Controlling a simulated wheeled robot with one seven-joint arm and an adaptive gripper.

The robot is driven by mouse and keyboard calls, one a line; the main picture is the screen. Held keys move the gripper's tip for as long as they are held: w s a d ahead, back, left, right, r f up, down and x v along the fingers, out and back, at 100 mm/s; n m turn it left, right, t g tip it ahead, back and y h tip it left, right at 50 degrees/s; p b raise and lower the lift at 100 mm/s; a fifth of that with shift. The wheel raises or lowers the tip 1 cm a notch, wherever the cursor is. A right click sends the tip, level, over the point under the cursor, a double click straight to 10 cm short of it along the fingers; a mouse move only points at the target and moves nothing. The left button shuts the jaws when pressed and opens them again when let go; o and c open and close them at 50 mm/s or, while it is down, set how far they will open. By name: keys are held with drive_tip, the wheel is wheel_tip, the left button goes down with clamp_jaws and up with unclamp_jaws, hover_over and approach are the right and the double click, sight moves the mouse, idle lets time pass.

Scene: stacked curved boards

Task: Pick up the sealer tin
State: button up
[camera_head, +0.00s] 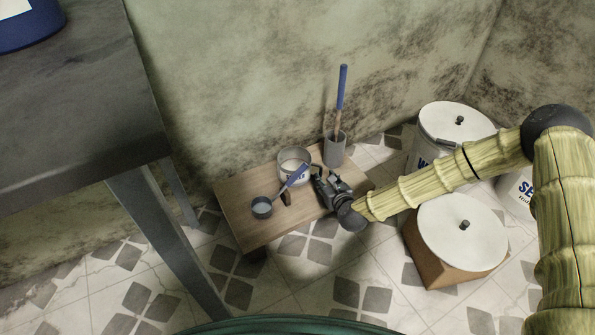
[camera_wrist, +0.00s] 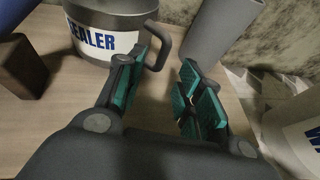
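The sealer tin (camera_head: 293,164) is a small grey pot with a white label and blue lettering, standing upright on a low wooden bench. In the wrist view the tin (camera_wrist: 100,42) is at the top left, its label reading "SEALER", with a dark loop handle on its right side. My gripper (camera_head: 319,177) is at the tin's right side. In the wrist view my gripper (camera_wrist: 166,58) has its green-padded fingers apart, with the handle at the gap near the fingertips. Contact cannot be told.
White lidded buckets (camera_head: 452,118) stand right, one labelled "SE". A grey table (camera_head: 75,95) is left.

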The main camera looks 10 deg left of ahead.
sight(321, 173)
drive_tip(key=b+x, duration=0.2)
drive_tip(key=x, duration=0.2)
drive_tip(key=shift+w+r, duration=0.1)
drive_tip(key=shift+w, duration=0.05)
drive_tip(key=shift+r, duration=0.1)
clamp_jaws()
